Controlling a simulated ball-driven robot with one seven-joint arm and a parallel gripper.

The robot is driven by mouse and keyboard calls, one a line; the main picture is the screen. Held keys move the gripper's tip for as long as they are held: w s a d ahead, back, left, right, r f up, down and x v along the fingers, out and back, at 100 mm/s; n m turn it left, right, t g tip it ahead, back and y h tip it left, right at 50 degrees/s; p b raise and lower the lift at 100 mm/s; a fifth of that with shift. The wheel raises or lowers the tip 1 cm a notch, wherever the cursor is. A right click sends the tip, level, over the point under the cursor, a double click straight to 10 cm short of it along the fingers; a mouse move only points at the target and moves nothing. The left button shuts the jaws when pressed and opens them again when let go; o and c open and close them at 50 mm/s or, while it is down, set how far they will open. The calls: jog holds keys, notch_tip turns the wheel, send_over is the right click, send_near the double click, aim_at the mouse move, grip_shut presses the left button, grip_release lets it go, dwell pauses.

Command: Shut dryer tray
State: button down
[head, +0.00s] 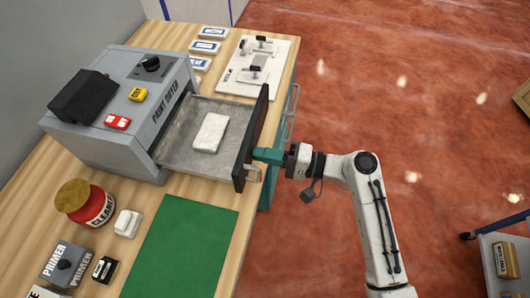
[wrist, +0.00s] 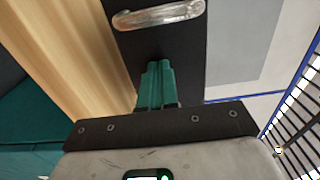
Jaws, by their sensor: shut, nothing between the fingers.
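The grey paint dryer (head: 125,115) stands on the wooden bench. Its metal tray (head: 178,145) is pulled out to the right, and a white block (head: 210,132) lies in it. The tray's dark front panel (head: 247,160) stands upright at its outer end. In the wrist view the shut fingertips (wrist: 157,68) point at the dark panel (wrist: 185,60), below the handle (wrist: 158,14). I cannot tell whether they touch it.
A green mat (head: 180,250) lies in front of the tray. A red jar (head: 88,203), a small white block (head: 127,223) and a primer box (head: 67,263) stand at the lower left. A white fixture board (head: 258,68) lies behind the tray. Open floor is on the right.

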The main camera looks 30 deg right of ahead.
aim_at(189, 145)
jog(key=b+x, duration=0.2)
jog(key=x, duration=1.8)
jog(key=shift+a+f, duration=0.1)
jog(key=shift+f, duration=0.05)
jog(key=shift+w+a+r, duration=0.1)
jog(key=shift+w+r, duration=0.1)
jog(key=shift+a, duration=0.1)
